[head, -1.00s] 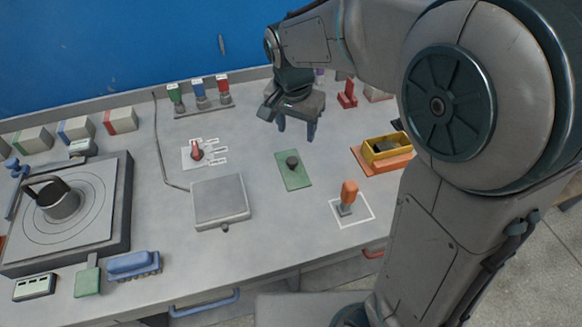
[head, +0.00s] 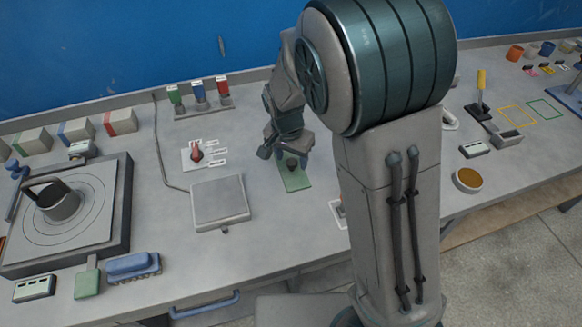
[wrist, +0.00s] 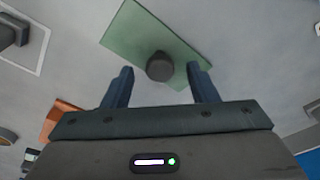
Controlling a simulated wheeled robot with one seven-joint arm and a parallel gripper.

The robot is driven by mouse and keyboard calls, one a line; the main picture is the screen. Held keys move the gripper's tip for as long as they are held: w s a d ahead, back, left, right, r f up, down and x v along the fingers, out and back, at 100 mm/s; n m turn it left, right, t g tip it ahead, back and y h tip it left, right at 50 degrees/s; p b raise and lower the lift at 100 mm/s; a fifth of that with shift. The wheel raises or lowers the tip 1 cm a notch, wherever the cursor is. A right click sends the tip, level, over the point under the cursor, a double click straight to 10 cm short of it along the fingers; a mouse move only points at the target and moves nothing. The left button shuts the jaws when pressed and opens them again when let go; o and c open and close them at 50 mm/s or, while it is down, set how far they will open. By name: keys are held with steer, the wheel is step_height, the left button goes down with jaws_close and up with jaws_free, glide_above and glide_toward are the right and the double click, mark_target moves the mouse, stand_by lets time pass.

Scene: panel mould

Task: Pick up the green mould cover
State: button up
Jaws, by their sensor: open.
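The green mould cover (head: 296,181) is a flat green plate with a dark round knob, lying on the grey bench in the head view. In the wrist view the cover (wrist: 135,35) shows ahead of the fingers, with its knob (wrist: 160,66) roughly between the lines of the two blue fingers. My gripper (wrist: 160,85) is open and empty. In the head view my gripper (head: 292,158) is over the far part of the cover, close to the knob, and hides some of it. I cannot tell the exact height above the knob.
A grey square plate (head: 220,200) lies left of the cover, and a red-handled switch (head: 196,152) stands behind that plate. Colored bottles (head: 199,92) stand in a rack at the back. My arm hides much of the bench to the right.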

steer(key=shift+w+d+f, duration=0.1)
steer(key=shift+w+f, duration=0.05)
steer(key=shift+f, duration=1)
steer(key=c, duration=1)
steer(key=shift+c, duration=0.2)
steer(key=shift+r, duration=0.15)
